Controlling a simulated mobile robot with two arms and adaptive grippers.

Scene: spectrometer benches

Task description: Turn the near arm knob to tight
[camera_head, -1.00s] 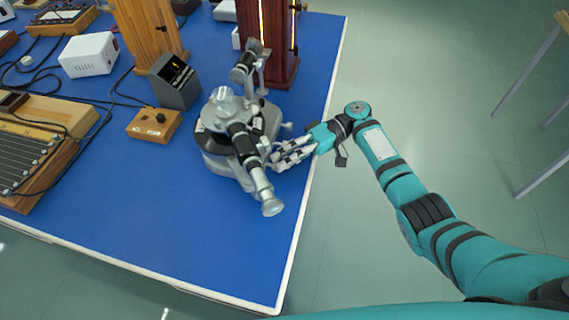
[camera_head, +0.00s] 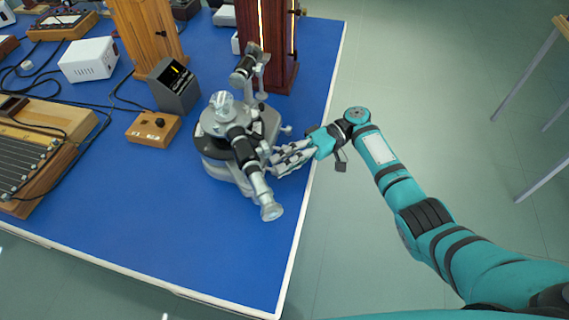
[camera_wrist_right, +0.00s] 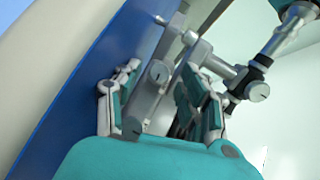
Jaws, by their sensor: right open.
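A grey spectrometer (camera_head: 241,135) stands near the right edge of the blue bench, its telescope tube and eyepiece (camera_head: 270,211) pointing toward me. My right gripper (camera_head: 276,161) reaches in from the right at the spectrometer's lower right side. In the right wrist view the gripper (camera_wrist_right: 160,72) is open, a finger on each side. A small round grey knob (camera_wrist_right: 158,73) with a dark index line shows between the fingers, with no clear contact. A similar marked knob (camera_wrist_right: 257,91) is outside the right finger. I cannot tell which is the near arm knob. My left gripper is out of view.
A wooden lamp housing (camera_head: 150,32) and a reddish-brown one (camera_head: 266,45) stand behind. A dark display box (camera_head: 174,87) and a small wooden control box (camera_head: 154,128) are at left, with cables. The bench front is clear. Floor lies right of the bench edge.

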